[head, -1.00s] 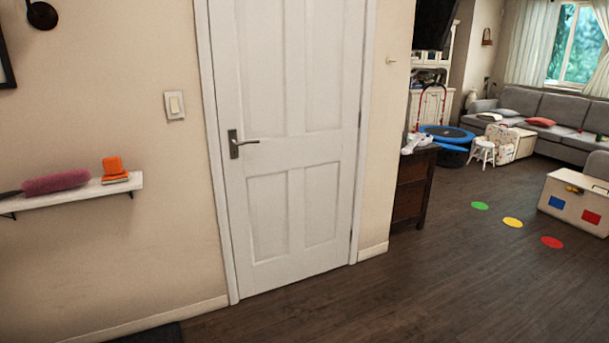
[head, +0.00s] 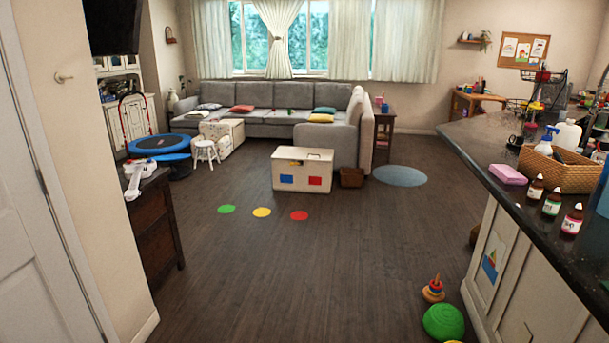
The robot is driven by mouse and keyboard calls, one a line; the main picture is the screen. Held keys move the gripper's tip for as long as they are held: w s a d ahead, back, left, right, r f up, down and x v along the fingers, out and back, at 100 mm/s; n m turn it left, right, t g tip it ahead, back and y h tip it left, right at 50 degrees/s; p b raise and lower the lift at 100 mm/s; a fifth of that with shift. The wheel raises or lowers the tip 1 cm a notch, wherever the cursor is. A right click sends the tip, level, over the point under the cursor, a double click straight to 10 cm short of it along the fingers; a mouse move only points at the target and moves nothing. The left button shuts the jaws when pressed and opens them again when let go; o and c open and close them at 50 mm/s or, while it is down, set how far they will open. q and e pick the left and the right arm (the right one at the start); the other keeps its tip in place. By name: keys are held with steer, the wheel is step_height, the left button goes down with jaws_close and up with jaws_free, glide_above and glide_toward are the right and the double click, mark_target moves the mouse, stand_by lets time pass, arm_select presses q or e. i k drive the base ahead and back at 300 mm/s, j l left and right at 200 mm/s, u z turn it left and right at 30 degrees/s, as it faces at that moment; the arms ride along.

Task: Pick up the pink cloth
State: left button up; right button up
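A small pink block-shaped thing (head: 508,174) lies on the dark counter (head: 480,140) at the right of the head view. It looks like a folded cloth or a sponge; I cannot tell which. It lies left of a wicker basket (head: 556,176) and just behind several small bottles (head: 552,203). Neither of my grippers is in view.
Open dark wooden floor (head: 330,265) lies ahead. A green dome (head: 443,321) and a ring stacker (head: 433,289) stand on the floor beside the counter's base. A white toy chest (head: 302,169) stands mid-room. A dark cabinet (head: 155,235) stands at left beside the white door (head: 35,220).

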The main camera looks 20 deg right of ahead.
mark_target(506, 173)
steer(key=i+l+z, duration=0.25)
steer(key=z, duration=0.15)
steer(key=i+l+z, duration=0.1)
steer(key=i+z, duration=0.7)
steer(key=i+j+z, duration=0.1)
steer(key=i+z, duration=0.3)
steer(key=i+j+z, duration=0.15)
steer(key=z, duration=0.3)
steer(key=i, duration=0.05)
